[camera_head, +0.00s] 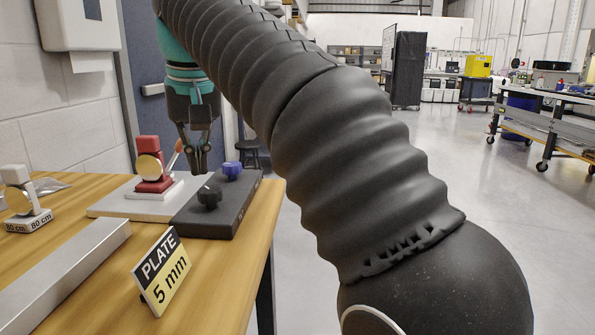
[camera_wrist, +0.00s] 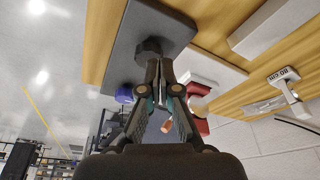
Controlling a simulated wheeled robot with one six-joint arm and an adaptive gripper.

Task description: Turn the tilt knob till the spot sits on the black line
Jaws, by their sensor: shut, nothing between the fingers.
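A black knob (camera_head: 209,196) and a blue knob (camera_head: 232,171) stand on a dark block (camera_head: 215,222); no readable label shows which is the tilt knob. A red mount (camera_head: 153,178) with a round gold-coloured face (camera_head: 149,167) stands beside the block. My gripper (camera_head: 200,170) points down, shut and empty, above the block near the black knob. In the wrist view its fingertips (camera_wrist: 160,66) reach the edge of the black knob (camera_wrist: 150,46); I cannot tell whether they touch. The blue knob (camera_wrist: 124,93) is left of the fingers. I see no light spot or black line.
A sign reading "PLATE 5 mm" (camera_head: 161,272) and a long metal bar (camera_head: 62,272) are on the wooden table (camera_head: 215,290). A small "80 cm" stand (camera_head: 25,200) is at left. An orange-tipped piece (camera_head: 175,155) is close behind the red mount.

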